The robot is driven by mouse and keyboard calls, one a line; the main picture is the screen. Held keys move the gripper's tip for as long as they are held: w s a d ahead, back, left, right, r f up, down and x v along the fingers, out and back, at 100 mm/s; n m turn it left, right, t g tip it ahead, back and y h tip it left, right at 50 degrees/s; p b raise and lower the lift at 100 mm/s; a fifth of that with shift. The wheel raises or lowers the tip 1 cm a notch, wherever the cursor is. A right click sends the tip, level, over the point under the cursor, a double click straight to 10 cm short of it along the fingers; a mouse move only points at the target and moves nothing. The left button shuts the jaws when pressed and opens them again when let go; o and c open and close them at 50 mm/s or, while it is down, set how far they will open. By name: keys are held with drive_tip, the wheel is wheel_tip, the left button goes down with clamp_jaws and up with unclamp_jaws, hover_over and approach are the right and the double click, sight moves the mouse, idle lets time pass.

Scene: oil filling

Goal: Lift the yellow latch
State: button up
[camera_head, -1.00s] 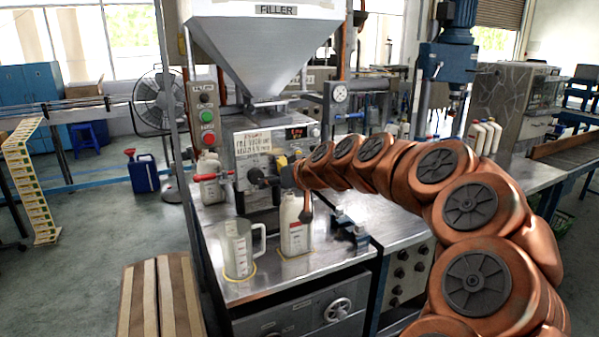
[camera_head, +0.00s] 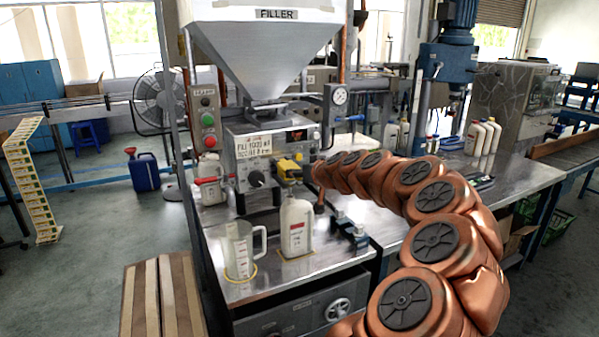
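The yellow latch (camera_head: 289,166) is on the front of the filler machine, just right of the black knob and below the small display. My gripper (camera_head: 293,179) is at the latch, a dark shape at the end of my copper-coloured arm, which comes in from the right. Its fingers are small and dark against the machine. I cannot make out whether they are open or shut, or whether they touch the latch. A white bottle (camera_head: 296,228) stands upright on the steel bench just below my gripper.
A clear measuring jug (camera_head: 239,250) stands left of the bottle on the steel bench (camera_head: 325,262). The filler hopper (camera_head: 265,50) hangs above. A red-handled part (camera_head: 207,181) is at the left, and a black clamp (camera_head: 349,231) sits right of the bottle.

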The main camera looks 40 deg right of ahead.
drive_tip(key=shift+w+d+f, duration=0.1)
drive_tip(key=shift+w+f, duration=0.05)
drive_tip(key=shift+w, duration=0.1)
clamp_jaws()
idle(0.3)
